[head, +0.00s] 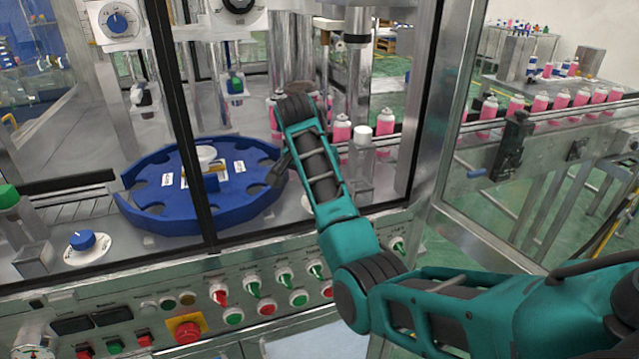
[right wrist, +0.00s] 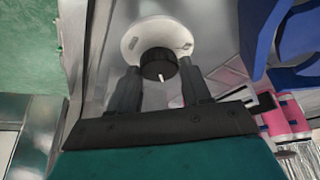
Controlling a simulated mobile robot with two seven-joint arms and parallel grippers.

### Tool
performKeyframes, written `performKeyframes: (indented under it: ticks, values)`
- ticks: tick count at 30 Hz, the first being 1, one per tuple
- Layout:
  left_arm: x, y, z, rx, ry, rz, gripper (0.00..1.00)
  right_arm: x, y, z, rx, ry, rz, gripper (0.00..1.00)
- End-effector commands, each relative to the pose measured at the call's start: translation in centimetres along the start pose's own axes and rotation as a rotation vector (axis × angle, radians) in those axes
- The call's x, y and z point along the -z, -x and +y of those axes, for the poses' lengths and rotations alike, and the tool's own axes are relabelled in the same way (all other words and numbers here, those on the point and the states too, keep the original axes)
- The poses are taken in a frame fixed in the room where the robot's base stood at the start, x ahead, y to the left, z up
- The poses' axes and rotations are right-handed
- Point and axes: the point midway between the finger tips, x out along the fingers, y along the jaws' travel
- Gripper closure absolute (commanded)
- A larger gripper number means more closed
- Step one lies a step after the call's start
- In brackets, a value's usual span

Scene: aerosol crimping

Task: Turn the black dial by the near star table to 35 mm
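In the right wrist view a black dial (right wrist: 158,64) with a white pointer mark sits on a round white scale disc (right wrist: 140,36). My right gripper (right wrist: 160,78) has its two dark fingers spread, one on each side of the dial. I cannot tell whether they touch it, and the scale figures are too small to read. In the head view the near star table is a blue notched disc (head: 150,207) behind the machine's window frame. My right arm reaches in over its right side and seems to hide this dial there. My left gripper is not in view.
A blue dial (head: 82,240) is at the left and another (head: 118,20) at the upper left. A control panel with buttons and switches (head: 230,295) runs along the front. Pink cans (head: 540,102) stand on the conveyor at right. Window posts (head: 178,110) stand close by.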

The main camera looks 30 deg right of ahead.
Motion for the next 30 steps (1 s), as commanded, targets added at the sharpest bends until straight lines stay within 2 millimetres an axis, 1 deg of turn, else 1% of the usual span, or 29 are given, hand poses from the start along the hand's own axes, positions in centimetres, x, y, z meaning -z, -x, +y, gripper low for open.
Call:
performKeyframes:
  ticks: [1,6,13,16,20,24,29,30]
  values:
    - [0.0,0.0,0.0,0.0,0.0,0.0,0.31,0.0,0.0,0.0,0.0,0.0,0.0,0.47]
    - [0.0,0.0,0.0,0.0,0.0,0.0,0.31,-0.1,0.0,0.0,-0.001,0.002,-0.002,0.31]
    - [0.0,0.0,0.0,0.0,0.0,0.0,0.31,-0.1,0.0,0.0,-0.001,0.004,-0.003,0.31]
    - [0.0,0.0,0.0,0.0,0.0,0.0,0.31,-0.1,0.5,0.0,0.0,0.004,-0.002,0.31]
    - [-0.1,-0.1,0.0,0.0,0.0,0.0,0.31,-0.1,2.4,-0.1,0.005,0.003,-0.001,0.31]
    - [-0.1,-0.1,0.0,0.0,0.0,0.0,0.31,0.0,5.7,-0.1,0.005,0.003,0.0,0.31]
    - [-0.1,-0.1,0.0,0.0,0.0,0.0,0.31,-0.2,8.0,-0.2,0.006,0.003,-0.007,0.31]
    - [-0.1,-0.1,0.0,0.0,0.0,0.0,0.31,-0.2,8.7,-0.2,0.008,0.002,-0.005,0.31]
